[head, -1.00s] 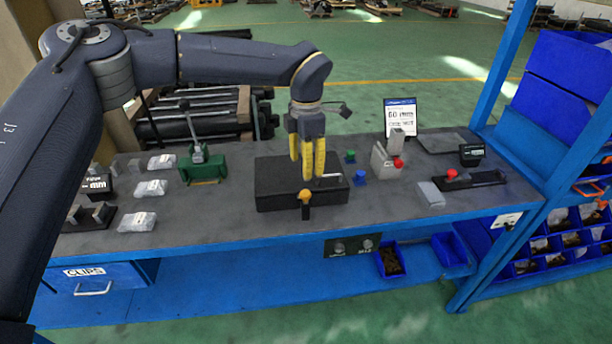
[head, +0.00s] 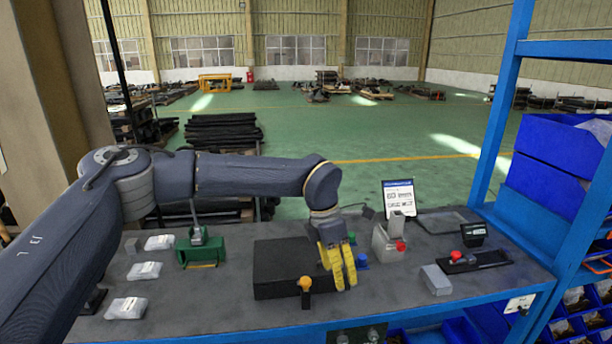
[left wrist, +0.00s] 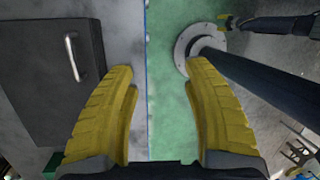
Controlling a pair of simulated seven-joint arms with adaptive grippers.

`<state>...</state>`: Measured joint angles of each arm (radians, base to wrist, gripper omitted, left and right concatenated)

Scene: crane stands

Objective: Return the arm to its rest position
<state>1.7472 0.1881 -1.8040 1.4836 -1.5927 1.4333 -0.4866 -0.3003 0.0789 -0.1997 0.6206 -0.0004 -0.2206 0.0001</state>
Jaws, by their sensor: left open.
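My left arm comes in from the left in the head view and reaches over the workbench (head: 215,305). My left gripper (head: 345,284) has yellow fingers and hangs at the right side of a black block (head: 275,272). In the left wrist view the fingers (left wrist: 165,75) are spread apart with nothing between them. Below them are the grey bench top, its blue edge and the green floor. The dark block (left wrist: 50,75) with a metal handle lies to the left of the fingers there.
An orange-topped knob (head: 305,284) stands in front of the block. A green fixture (head: 201,250) and several clear packets (head: 145,270) are at left. A grey device with a red button (head: 389,240), a sign (head: 398,197) and a small grey box (head: 436,280) are at right. Blue shelf posts (head: 503,100) rise at right.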

